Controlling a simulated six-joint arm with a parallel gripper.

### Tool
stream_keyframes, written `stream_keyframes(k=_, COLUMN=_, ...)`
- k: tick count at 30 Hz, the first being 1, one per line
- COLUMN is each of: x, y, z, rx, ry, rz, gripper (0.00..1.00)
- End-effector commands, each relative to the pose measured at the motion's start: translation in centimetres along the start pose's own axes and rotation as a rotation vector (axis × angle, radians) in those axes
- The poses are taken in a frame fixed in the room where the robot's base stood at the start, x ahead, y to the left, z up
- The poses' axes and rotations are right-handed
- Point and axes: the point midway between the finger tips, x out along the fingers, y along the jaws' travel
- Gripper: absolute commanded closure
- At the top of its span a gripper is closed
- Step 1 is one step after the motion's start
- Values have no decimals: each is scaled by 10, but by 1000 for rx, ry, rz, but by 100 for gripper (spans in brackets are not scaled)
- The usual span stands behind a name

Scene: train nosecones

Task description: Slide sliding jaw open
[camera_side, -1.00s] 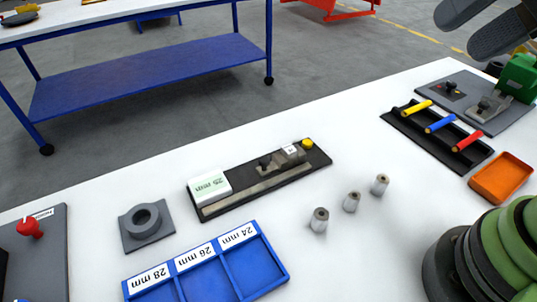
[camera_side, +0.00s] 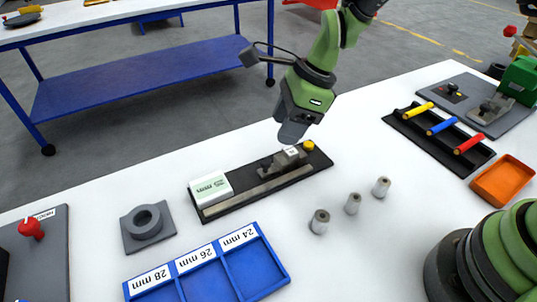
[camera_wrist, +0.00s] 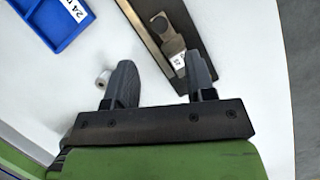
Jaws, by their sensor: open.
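The measuring fixture is a black base (camera_side: 316,165) with a metal rail, a white display block (camera_side: 211,188) at its left end and a yellow button (camera_side: 308,146) at its right. The grey sliding jaw (camera_side: 290,157) with a small white label sits on the rail near the right end, next to a dark knobbed piece (camera_side: 266,166). The labelled jaw also shows in the wrist view (camera_wrist: 174,47). My gripper (camera_side: 291,134) is above and just behind the jaw, pointing down. In the wrist view my gripper (camera_wrist: 160,83) has its fingers spread and empty, with the right finger overlapping the fixture.
Three small grey cylinders (camera_side: 352,204) stand in front of the fixture. A blue tray (camera_side: 275,270) with labelled compartments and a grey ring block (camera_side: 148,226) lie to the left. A black rack (camera_side: 441,148) with coloured handles and an orange tray (camera_side: 503,181) are at right.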

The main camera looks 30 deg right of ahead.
Motion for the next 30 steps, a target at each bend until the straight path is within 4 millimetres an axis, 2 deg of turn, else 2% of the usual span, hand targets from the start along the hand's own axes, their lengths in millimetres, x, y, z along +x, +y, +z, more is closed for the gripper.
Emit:
stream_keyframes(k=6, x=41, y=1, z=-1, rx=-2, ry=4, rz=4, gripper=50)
stream_keyframes(k=12, x=73, y=1, z=-1, rx=-4, ry=2, rz=1, gripper=50)
stream_keyframes(k=18, x=86, y=0, z=0, rx=-4, ry=1, rz=-1, gripper=50)
stream_keyframes(k=26, x=86, y=0, z=0, rx=-4, ry=1, rz=-1, gripper=50)
stream_keyframes(k=30, x=86, y=0, z=0, rx=-4, ry=1, rz=-1, gripper=82)
